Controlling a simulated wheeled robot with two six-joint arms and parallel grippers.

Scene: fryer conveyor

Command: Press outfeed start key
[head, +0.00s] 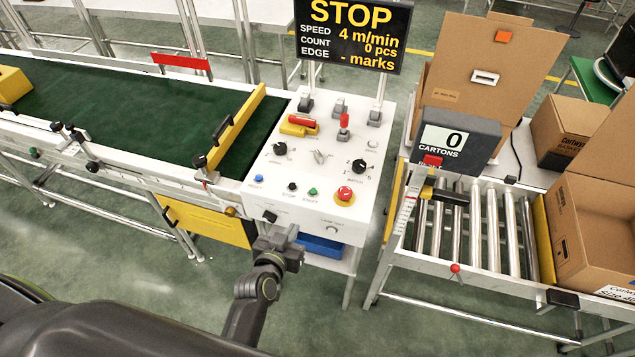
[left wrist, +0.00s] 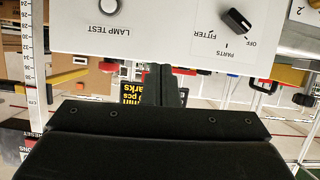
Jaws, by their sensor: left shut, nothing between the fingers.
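The white control panel (head: 290,215) stands in the middle of the head view. On its top face are a green START key (head: 312,191), a black STOP key (head: 292,187) and a blue key (head: 257,179) in a row. My left gripper (head: 282,234) is shut and empty, close to the panel's front face, below the row of keys. In the left wrist view the shut fingers (left wrist: 165,80) lie between the lamp test button (left wrist: 109,6) and the parts fitter switch (left wrist: 237,20). The keys do not show there. My right gripper is not in view.
A red emergency stop (head: 344,193) sits right of the START key. The display (head: 352,32) reads STOP, 4 m/min, 0 pcs. A green belt (head: 130,100) runs at left, a roller table (head: 470,235) at right with a carton counter (head: 455,140) reading 0.

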